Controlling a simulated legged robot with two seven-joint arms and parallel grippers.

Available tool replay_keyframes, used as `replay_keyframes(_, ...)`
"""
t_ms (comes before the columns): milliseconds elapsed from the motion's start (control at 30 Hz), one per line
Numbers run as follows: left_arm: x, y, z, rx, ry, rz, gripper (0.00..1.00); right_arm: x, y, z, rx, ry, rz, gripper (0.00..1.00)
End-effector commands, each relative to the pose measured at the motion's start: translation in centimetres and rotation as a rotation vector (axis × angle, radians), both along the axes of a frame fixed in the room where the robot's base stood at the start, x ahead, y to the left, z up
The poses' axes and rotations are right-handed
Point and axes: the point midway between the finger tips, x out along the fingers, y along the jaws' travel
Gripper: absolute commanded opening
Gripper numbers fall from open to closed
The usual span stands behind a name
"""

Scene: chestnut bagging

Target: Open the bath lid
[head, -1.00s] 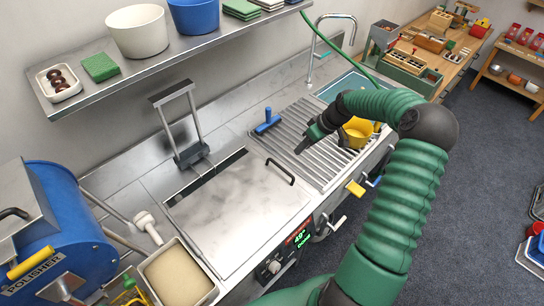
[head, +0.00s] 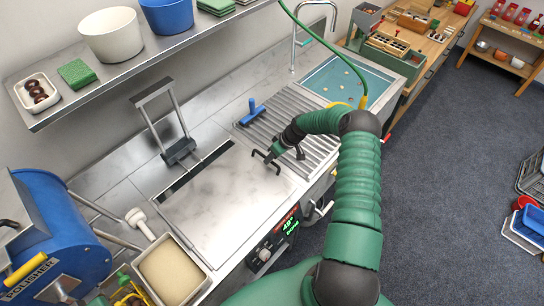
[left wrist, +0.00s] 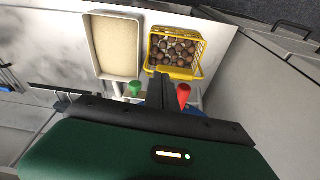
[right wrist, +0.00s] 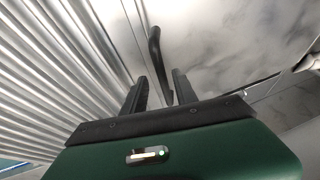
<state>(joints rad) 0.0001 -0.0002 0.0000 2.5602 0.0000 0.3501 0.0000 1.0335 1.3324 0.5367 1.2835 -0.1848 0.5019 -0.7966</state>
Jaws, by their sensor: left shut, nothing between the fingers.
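The bath lid (head: 215,205) is a flat square steel plate lying closed in the counter. Its black bar handle (head: 262,166) is near the lid's right edge. My right gripper (head: 274,156) is at the handle. In the right wrist view its two fingers (right wrist: 160,92) are apart, and the handle (right wrist: 154,48) runs between them; contact cannot be told. The lid surface also shows in the right wrist view (right wrist: 215,40). My left gripper (left wrist: 175,112) is shut and empty, above the front left counter area; I do not pick it out in the head view.
A ribbed drainer (head: 315,150) with a blue-handled tool (head: 252,112) adjoins the lid. A lift frame (head: 178,148) stands behind it. A cream-filled tray (head: 172,272) is in front left. A yellow basket of chestnuts (left wrist: 174,52) shows in the left wrist view. The shelf (head: 110,78) overhangs the back.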

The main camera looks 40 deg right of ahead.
Motion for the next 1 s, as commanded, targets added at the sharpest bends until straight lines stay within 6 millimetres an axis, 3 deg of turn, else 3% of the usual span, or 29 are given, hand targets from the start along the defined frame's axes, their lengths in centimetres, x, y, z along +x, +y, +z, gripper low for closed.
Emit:
replay_keyframes(67,0.0,-0.02,-0.02,0.0,0.0,-0.001,0.0,0.02,0.13,0.07,-0.001,0.0,0.001,0.33)
replay_keyframes(333,0.01,-0.01,-0.02,0.0,0.0,0.0,0.0,-0.04,0.33,0.33,-0.006,-0.001,-0.001,0.0)
replay_keyframes(1000,0.01,-0.01,0.0,0.0,0.0,0.0,0.0,-0.06,-0.04,0.25,-0.006,-0.002,-0.002,0.0)
